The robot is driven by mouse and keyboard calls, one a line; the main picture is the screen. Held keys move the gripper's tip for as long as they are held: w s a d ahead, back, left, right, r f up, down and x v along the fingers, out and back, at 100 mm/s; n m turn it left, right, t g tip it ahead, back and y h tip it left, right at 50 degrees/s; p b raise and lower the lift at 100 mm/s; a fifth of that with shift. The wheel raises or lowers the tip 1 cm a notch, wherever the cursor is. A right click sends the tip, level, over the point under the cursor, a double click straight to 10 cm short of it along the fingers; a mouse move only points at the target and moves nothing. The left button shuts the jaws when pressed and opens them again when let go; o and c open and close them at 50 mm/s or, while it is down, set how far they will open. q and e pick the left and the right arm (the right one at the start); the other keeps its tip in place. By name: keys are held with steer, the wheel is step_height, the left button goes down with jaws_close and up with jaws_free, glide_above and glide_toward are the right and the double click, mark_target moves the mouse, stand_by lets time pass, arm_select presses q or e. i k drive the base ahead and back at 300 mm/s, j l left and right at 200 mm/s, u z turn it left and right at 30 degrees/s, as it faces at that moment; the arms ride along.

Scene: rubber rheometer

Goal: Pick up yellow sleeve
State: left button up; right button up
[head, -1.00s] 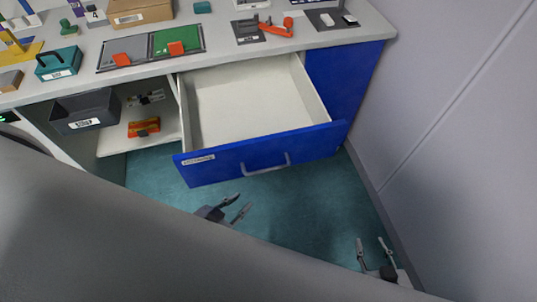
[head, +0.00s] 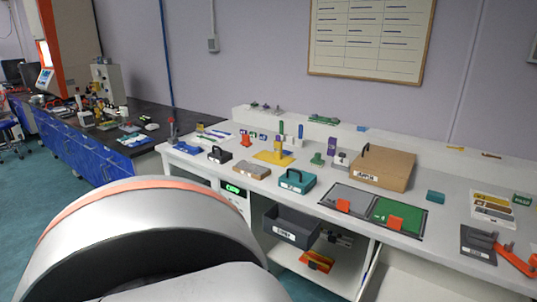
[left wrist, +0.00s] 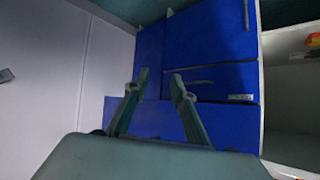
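A yellow upright piece (head: 278,146) stands on a flat yellow plate (head: 268,158) near the middle of the white bench in the head view. It may be the yellow sleeve, but it is too small to tell. My left gripper (left wrist: 160,74) is open and empty in the left wrist view, in front of blue drawer fronts (left wrist: 212,85) and away from the bench-top items. Neither gripper shows in the head view now, where my own arm fills the lower left.
Around the yellow piece stand a teal carrier (head: 297,181), a grey-brown block (head: 251,171) and a cardboard box (head: 383,167). A dark grey bin (head: 291,226) juts out below the bench edge. A grey and green mat (head: 396,214) lies to the right.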

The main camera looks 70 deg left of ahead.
mark_target(277, 145)
steer(key=u, duration=2.05)
steer(key=z, duration=0.75)
steer(key=i+j+z, duration=0.1)
steer(key=j+z, duration=1.15)
steer(key=j, duration=0.6)
steer(key=k+j, duration=0.1)
steer(key=j, duration=0.35)
steer(key=k+j+z, duration=0.1)
steer(key=j, duration=0.4)
